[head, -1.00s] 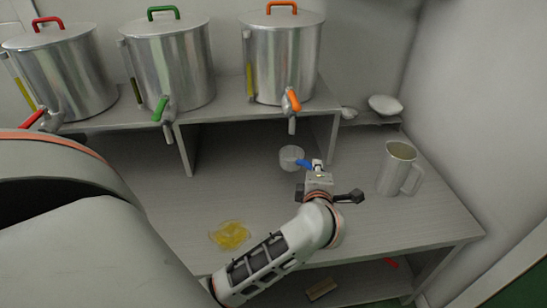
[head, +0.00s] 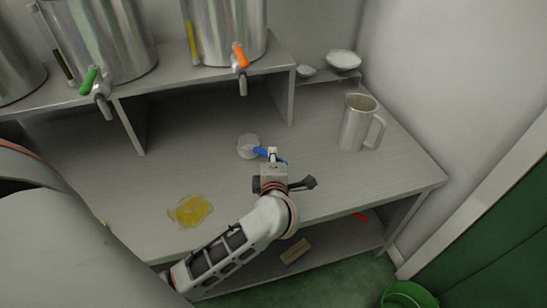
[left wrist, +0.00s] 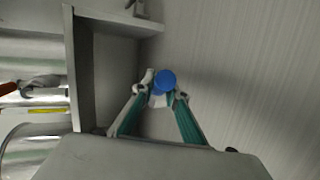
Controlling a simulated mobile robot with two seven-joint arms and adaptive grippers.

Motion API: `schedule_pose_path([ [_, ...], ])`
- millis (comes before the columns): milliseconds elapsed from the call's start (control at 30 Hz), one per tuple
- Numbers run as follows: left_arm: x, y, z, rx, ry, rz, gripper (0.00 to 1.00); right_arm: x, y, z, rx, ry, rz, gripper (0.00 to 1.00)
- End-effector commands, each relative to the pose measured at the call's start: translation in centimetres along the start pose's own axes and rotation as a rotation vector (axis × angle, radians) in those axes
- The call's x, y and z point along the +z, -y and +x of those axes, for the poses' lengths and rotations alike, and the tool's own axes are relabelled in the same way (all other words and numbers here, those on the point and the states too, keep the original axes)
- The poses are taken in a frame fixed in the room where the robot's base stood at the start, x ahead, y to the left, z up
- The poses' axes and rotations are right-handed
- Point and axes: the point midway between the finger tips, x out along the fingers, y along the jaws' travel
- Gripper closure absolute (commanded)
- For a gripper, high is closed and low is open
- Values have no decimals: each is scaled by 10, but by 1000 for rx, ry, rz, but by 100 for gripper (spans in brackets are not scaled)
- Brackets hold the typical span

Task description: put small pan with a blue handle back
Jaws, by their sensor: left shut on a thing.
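The small pan (head: 248,147) is a pale, round, shallow vessel over the grey worktop (head: 330,190), below the tap with the orange lever. Its blue handle (head: 262,152) points right, towards my left gripper. My left gripper (head: 273,155) is shut on the handle, and a bit of blue shows on both sides of the fingers. In the left wrist view the blue handle (left wrist: 165,80) sits between the fingertips (left wrist: 158,92), and the pan's bowl is mostly hidden. I cannot tell whether the pan touches the worktop. My right gripper is not in view.
Metal tanks with taps stand on a raised shelf (head: 205,82) at the back. A metal jug (head: 357,125) stands right of the gripper. White bowls (head: 343,61) sit at the back right. A yellow puddle (head: 190,210) lies front left. A green bucket (head: 410,296) is on the floor.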

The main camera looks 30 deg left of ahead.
Motion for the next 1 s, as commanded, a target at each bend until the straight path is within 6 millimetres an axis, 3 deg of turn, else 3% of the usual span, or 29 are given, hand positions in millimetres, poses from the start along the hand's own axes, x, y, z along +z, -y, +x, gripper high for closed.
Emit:
schedule_pose_path([
  [200, 0, 2, 1, 2, 0, 1, 100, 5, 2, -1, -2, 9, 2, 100],
  [233, 0, 3, 1, 0, 0, 0, 82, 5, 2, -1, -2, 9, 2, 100],
  [300, 0, 2, 1, 0, 0, 0, 70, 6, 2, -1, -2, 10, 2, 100],
  [700, 0, -2, -1, 1, 0, -2, 70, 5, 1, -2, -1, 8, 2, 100],
  [867, 1, -3, -24, 1, 2, -3, 70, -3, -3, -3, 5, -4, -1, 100],
  [1000, 1, -4, -53, 1, 2, -5, 70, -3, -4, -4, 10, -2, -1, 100],
])
